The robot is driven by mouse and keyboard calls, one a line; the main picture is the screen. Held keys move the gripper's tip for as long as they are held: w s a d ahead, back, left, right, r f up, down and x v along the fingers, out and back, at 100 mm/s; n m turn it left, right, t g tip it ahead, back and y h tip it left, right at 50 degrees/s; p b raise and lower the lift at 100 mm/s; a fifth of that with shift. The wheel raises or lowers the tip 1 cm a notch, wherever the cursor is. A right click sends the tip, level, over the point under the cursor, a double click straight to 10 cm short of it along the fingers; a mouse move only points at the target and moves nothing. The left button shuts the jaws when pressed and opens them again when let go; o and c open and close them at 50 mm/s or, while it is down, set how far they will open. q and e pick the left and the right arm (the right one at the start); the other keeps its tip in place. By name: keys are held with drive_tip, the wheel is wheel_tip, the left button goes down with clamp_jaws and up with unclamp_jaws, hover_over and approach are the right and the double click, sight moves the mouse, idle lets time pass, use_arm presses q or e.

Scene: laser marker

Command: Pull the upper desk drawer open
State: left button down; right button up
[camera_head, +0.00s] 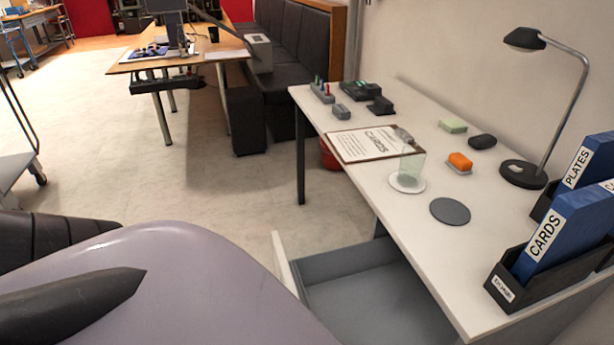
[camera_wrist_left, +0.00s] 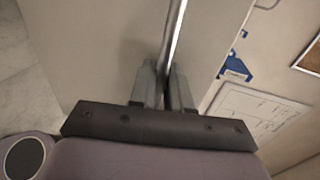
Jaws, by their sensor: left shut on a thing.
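The desk drawer (camera_head: 365,300) stands pulled out from under the white desk (camera_head: 400,205), in the lower middle of the head view. Its grey inside looks empty in the part that shows. Its pale front panel (camera_head: 287,265) stands clear of the desk edge. In the left wrist view my left gripper (camera_wrist_left: 165,75) is shut on a thin, shiny bar, the drawer handle (camera_wrist_left: 175,35), which runs up between its fingers along a pale panel (camera_wrist_left: 95,45). My purple left arm hides the handle and this gripper in the head view. My right gripper is not in view.
The open floor (camera_head: 190,190) lies left of the desk.

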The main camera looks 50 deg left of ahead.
use_arm(q)
drive_tip(key=v, duration=0.4)
drive_tip(key=shift+f, duration=0.45)
drive_tip(key=c, duration=1.3)
unclamp_jaws()
drive_tip(key=shift+o, duration=0.2)
drive_tip(key=v, duration=0.7)
drive_tip(key=shift+a, duration=0.1)
